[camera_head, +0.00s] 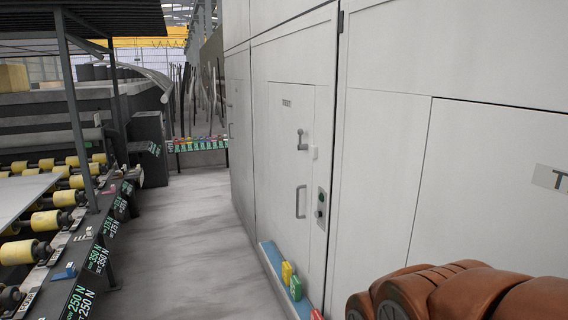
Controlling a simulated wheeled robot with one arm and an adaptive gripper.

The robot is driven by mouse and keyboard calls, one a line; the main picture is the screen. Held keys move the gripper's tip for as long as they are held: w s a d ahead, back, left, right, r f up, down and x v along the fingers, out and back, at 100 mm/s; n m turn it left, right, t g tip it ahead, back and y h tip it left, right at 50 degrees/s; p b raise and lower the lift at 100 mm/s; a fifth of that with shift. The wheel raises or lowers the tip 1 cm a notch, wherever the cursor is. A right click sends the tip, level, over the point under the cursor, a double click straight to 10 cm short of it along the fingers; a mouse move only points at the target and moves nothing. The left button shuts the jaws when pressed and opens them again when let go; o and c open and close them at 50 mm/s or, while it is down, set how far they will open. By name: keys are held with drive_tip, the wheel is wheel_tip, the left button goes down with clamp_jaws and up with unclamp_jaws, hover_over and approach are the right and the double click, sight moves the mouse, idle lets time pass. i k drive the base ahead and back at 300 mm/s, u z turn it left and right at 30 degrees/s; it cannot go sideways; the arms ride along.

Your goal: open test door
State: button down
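A light grey door (283,160) with a small sign near its top is set in the grey wall on the right side of the walkway. It looks shut. A lever handle (301,140) sits on its right part, and a vertical pull handle (300,201) is lower down. A small panel (321,208) with a dark and green fitting is on the wall to the right of the door. My brown arm shows at the bottom right, apart from the door. My gripper is not in view.
A blue ledge (271,262) with yellow, green and red items (289,273) runs along the foot of the door. A roller conveyor (45,222) with yellow rollers stands on the left. The grey floor (190,235) between is clear. A rack with coloured tags (198,144) is at the back.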

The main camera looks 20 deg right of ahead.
sight(292, 105)
drive_tip(key=u, duration=0.5)
drive_tip(key=k, duration=0.6)
drive_tip(key=u, duration=0.75)
drive_tip(key=i, duration=1.2)
drive_tip(key=z, duration=0.25)
drive_tip(key=i, duration=1.85)
drive_tip(key=z, duration=1.8)
drive_tip(key=i, duration=1)
drive_tip(key=u, duration=0.75)
drive_tip(key=k, duration=0.5)
drive_tip(key=u, duration=0.15)
